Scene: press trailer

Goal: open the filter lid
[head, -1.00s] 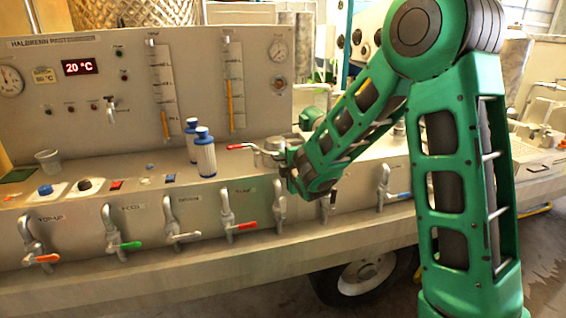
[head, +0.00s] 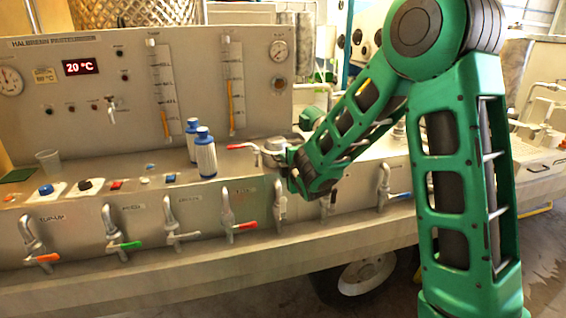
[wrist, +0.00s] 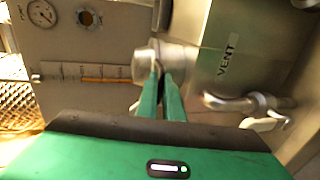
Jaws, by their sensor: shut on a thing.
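The filter housing with its metal lid (head: 273,147) stands on the bench top in the head view, with a red-ended lever (head: 242,147) pointing left from it. In the wrist view a round metal part (wrist: 174,58), which looks like part of the lid fitting, lies just beyond my fingertips. My gripper (wrist: 161,76) has its two green fingers close together, shut at this metal part. The exact grip point is too small and blurred to make out. In the head view my gripper (head: 291,158) is at the right side of the lid, partly hidden by my wrist. The lid looks closed.
Two blue-capped white cartridges (head: 205,152) stand left of the lid. A row of taps (head: 228,212) hangs along the front face. A clear cup (head: 48,161) stands at the back left. The upright gauge panel (head: 135,100) bounds the bench behind. The wrist view shows a VENT label (wrist: 228,54).

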